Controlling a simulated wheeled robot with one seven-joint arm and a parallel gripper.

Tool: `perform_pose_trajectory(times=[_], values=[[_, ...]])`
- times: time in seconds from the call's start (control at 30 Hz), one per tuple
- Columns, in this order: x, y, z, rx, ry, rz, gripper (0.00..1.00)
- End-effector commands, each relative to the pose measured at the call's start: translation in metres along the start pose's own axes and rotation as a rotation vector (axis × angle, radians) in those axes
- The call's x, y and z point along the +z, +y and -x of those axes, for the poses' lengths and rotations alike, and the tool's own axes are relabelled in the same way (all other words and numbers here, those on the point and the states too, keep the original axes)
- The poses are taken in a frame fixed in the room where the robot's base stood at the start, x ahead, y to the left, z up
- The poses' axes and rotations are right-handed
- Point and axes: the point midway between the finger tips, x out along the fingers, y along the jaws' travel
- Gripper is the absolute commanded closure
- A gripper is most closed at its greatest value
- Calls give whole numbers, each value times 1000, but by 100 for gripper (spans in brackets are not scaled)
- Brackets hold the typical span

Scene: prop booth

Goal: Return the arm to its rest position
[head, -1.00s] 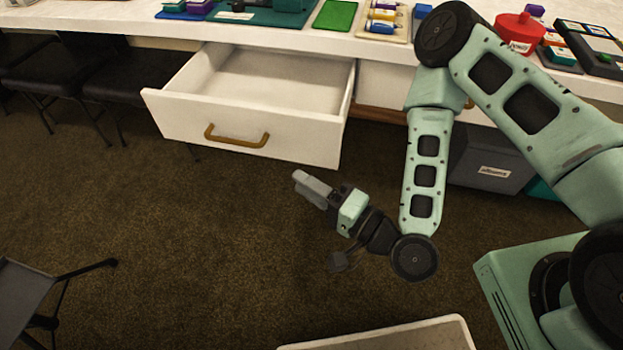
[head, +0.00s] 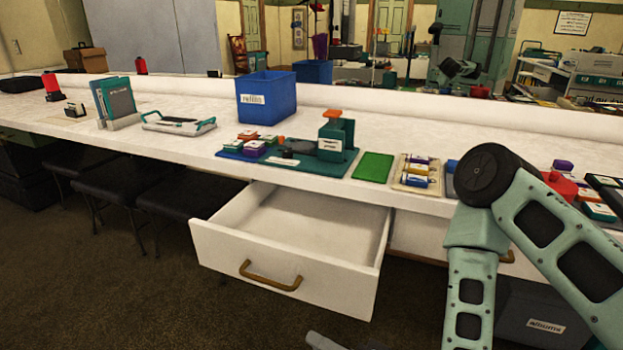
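My green arm is bent at the right side of the head view. Its elbow stands in front of the counter, and its forearm hangs down in front of the cabinet. Only a small grey tip of my gripper (head: 322,340) shows at the bottom edge, below the open drawer. The rest of my gripper is cut off by the frame, so whether it is open or shut cannot be seen. The white drawer (head: 280,262) with a brass handle is pulled out and looks empty.
The white counter (head: 400,133) holds a blue bin (head: 266,97), a teal mat with stamps, a green pad (head: 373,167) and a tray of small bottles (head: 416,173). Dark chairs (head: 110,190) stand under the counter at left. A grey bin (head: 545,315) is below at right. Carpet is clear at lower left.

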Motion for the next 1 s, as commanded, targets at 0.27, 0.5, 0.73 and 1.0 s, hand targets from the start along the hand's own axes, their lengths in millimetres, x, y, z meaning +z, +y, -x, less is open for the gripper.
perform_pose_trajectory(times=[0.27, 0.5, 0.73, 1.0], values=[[10, 4, -17, 225, -389, 409, 68], [-9, 0, 3, 482, -636, 664, 68], [-34, -31, 44, 732, -816, 789, 68], [-42, -88, 105, 939, -980, 792, 68]])
